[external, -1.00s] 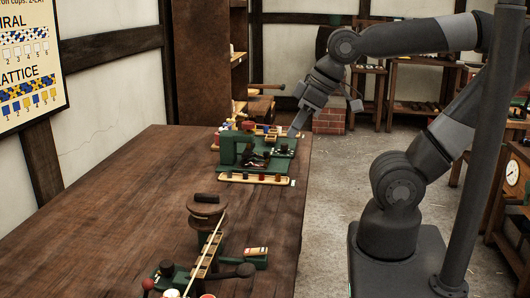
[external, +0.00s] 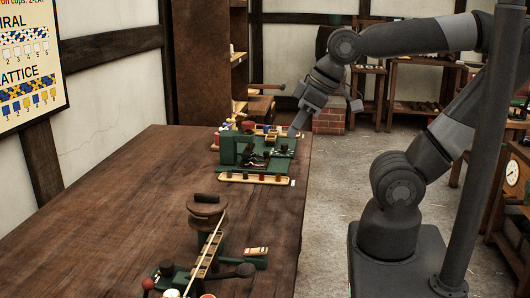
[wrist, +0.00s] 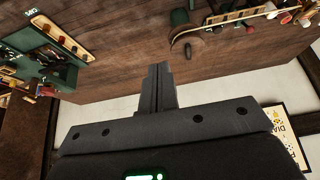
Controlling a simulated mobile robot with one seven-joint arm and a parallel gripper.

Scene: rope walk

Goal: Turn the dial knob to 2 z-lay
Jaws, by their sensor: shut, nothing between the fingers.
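A green machine (external: 228,150) with several small dark knobs stands on the far right part of the wooden bench; it also shows at the upper left in the wrist view (wrist: 58,72). Which of its knobs is the dial knob, and where it points, is too small to tell. My gripper (external: 292,134) points down at the machine's right rear corner, close to its green plate; I cannot tell whether it touches. In the wrist view the two dark fingers (wrist: 157,70) are pressed together with nothing between them, and the machine lies to their left.
A wooden tray (external: 232,178) with small spools lies along the machine's front. A second device with a round wooden disc (external: 206,199) and a dark-handled crank stands nearer on the bench (external: 110,215). The bench's left part is clear. A poster (external: 30,65) hangs on the left wall.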

